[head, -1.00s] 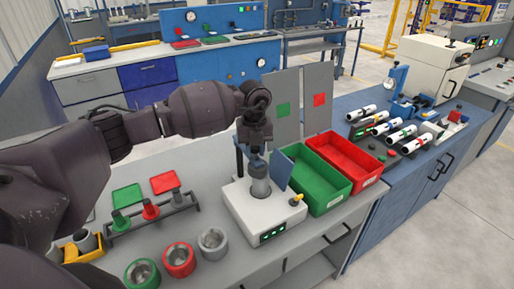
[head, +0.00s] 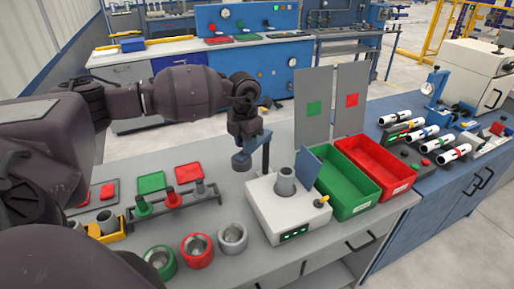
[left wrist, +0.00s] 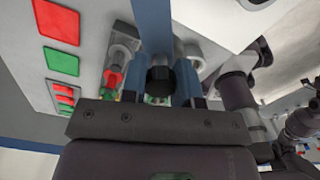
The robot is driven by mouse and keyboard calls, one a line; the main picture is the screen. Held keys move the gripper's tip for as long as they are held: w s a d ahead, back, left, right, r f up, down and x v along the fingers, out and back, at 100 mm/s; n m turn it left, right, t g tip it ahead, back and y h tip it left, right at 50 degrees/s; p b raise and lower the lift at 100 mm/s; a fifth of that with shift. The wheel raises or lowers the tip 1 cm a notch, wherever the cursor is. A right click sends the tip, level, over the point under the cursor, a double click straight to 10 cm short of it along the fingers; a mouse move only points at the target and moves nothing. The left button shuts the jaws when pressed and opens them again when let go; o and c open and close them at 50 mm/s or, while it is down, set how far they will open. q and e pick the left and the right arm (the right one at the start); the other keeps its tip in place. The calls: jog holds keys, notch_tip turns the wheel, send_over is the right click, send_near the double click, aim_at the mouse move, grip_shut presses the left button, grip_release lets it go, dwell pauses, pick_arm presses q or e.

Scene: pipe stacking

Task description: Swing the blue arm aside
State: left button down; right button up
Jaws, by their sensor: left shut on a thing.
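The blue arm (head: 265,152) stands at the left edge of the white test machine (head: 290,213); its bar points left, away from the grey pipe piece (head: 285,181) upright on the machine. A grey cylindrical head (head: 241,162) hangs from the arm's end, clear of the machine. My left gripper (head: 246,135) is shut on the arm's end, above that head. In the left wrist view, the blue bar (left wrist: 153,25) runs to a dark knob between the fingers of my left gripper (left wrist: 160,82). My right gripper is not in view.
A blue flap (head: 309,165) and a yellow-tipped lever (head: 321,202) are on the machine. Green (head: 350,192) and red (head: 378,168) bins stand at its right. A rack with pipe parts (head: 175,203) and several ring cups (head: 197,250) lie left and in front.

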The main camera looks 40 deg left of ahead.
pick_arm(q)
jog(key=w+a+m+b, duration=0.1)
jog(key=a+m+b, duration=0.2)
jog(key=a+m, duration=0.4)
jog(key=shift+w+b, duration=0.35)
jog(key=shift+r, duration=0.15)
jog(key=c, duration=1.1)
grip_release()
jog(key=shift+o, duration=1.2)
notch_tip(320, 180, up, 11)
